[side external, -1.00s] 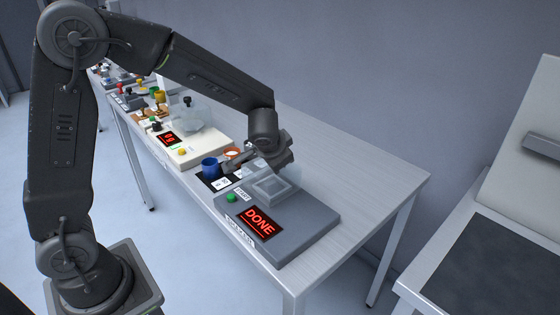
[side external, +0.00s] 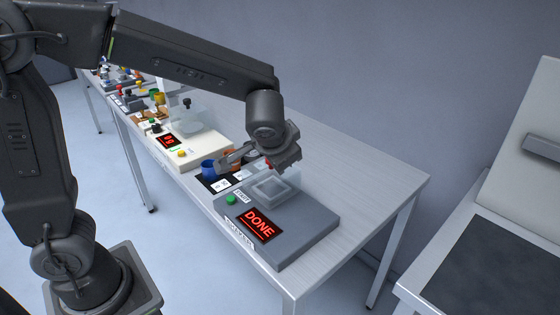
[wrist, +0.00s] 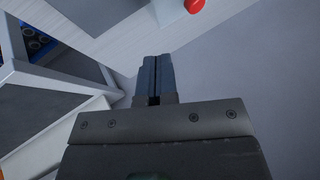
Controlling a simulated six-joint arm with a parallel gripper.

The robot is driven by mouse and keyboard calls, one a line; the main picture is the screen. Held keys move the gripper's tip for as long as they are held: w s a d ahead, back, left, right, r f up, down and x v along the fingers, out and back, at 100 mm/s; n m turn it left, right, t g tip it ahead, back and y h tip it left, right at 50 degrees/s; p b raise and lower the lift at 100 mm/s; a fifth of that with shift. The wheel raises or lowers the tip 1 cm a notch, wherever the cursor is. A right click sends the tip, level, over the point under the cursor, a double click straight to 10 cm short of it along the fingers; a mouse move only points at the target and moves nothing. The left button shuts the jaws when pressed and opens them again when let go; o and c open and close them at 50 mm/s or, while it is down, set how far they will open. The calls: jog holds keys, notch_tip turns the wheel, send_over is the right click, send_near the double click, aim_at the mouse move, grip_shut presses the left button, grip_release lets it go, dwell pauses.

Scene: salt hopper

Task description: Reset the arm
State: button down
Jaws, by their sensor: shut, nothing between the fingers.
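My gripper (side external: 224,163) is in the side view above the far left side of the grey machine (side external: 318,233), near the blue cup (side external: 208,168). Its fingers point to the left. In the wrist view the two fingers of my gripper (wrist: 154,62) lie together, shut and empty. The grey machine has a red DONE display (side external: 259,225), a green button (side external: 231,200) and a clear square tray (side external: 272,187) on top. My wrist hides part of the bench behind it.
A white scale (side external: 207,153) with a red display stands further back on the bench (side external: 375,176). An orange cup (side external: 233,157) is partly hidden by my gripper. More bottles and small parts stand at the far end. The bench's right end is clear.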

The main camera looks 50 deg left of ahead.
jog(key=s+a+r+h, duration=0.1)
jog(key=s+r+h, duration=0.1)
jog(key=s, duration=0.7)
jog(key=s+a+r+n+h, duration=0.1)
jog(key=s+r+h, duration=0.1)
jog(key=s, duration=0.8)
jog(key=shift+a+h, duration=0.25)
jog(key=shift+h, duration=0.05)
jog(key=shift+s, duration=0.1)
